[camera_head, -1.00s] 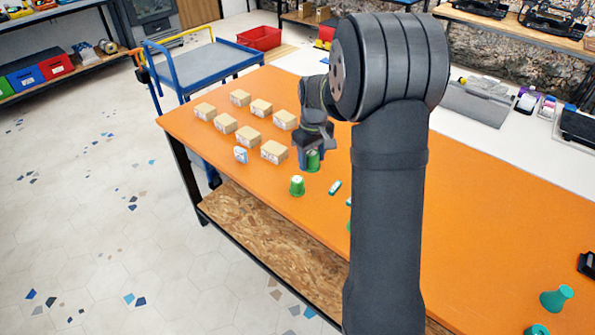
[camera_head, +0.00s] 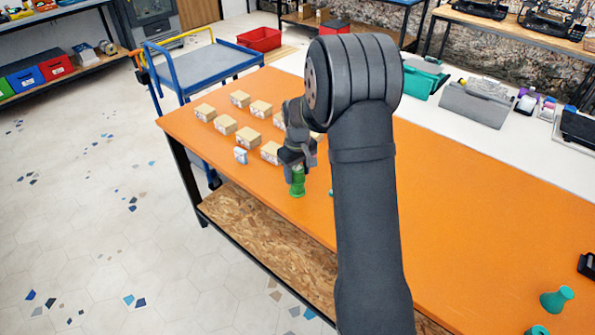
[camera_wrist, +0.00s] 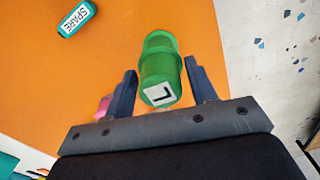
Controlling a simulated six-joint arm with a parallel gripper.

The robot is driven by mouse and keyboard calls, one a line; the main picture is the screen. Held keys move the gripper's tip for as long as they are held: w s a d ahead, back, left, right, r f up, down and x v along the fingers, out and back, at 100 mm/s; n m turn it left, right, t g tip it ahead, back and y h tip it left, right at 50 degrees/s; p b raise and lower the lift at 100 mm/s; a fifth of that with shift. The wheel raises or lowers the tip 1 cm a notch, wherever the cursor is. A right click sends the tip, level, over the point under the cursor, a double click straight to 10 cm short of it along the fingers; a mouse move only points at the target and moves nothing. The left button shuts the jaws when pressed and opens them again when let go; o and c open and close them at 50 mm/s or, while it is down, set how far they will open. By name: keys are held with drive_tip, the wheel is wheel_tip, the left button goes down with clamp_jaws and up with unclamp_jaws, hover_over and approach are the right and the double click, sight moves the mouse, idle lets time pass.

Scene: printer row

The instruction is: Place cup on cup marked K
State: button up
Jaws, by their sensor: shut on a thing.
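My gripper (camera_head: 296,168) is shut on a green cup (camera_wrist: 160,85), which is upside down with a white label reading "L" on its base. In the wrist view the fingers (camera_wrist: 162,75) stand at its two sides. A second green cup (camera_head: 297,190) stands on the orange table directly under the held one. Its top and any mark there are hidden by the held cup. The two cups line up closely, but I cannot tell whether the held one rests on it or hangs just above.
A teal tag reading "SPARE" (camera_wrist: 76,18) lies on the orange table (camera_head: 450,215). Several tan boxes (camera_head: 247,137) and a small white-and-blue block (camera_head: 240,155) are to the left. A teal flared piece (camera_head: 556,299) stands far right. The table's front edge is close to the cups.

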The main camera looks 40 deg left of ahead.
sight(298, 168)
drive_tip(key=o, duration=1)
drive_tip(key=shift+f, duration=0.1)
drive_tip(key=shift+c, duration=0.2)
wheel_tip(298, 168, up, 12)
drive_tip(key=shift+r, duration=0.2)
drive_tip(key=shift+f, duration=0.1)
wheel_tip(298, 168, down, 12)
drive_tip(key=shift+f, duration=0.1)
drive_tip(key=shift+r, duration=2.05)
drive_tip(key=shift+f, duration=0.1)
